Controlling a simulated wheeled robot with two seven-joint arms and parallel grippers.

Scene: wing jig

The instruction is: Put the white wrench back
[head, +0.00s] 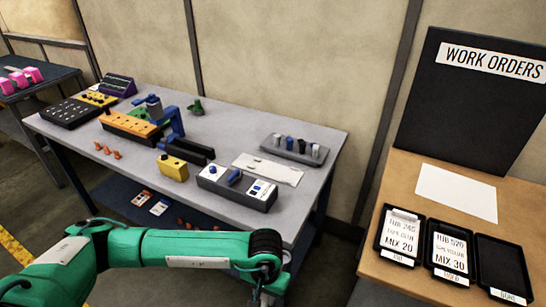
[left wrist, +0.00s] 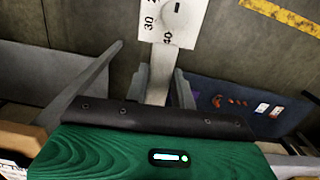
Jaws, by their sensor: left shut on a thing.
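In the head view my left arm reaches to the right in front of the grey workbench (head: 225,125). Its wrist bends down near the bench's front right corner, and the fingers and wrench are hidden or out of frame there. My right gripper is not in view.
A wooden desk (head: 400,285) with black trays (head: 450,250) is at right. Floor shows between them.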

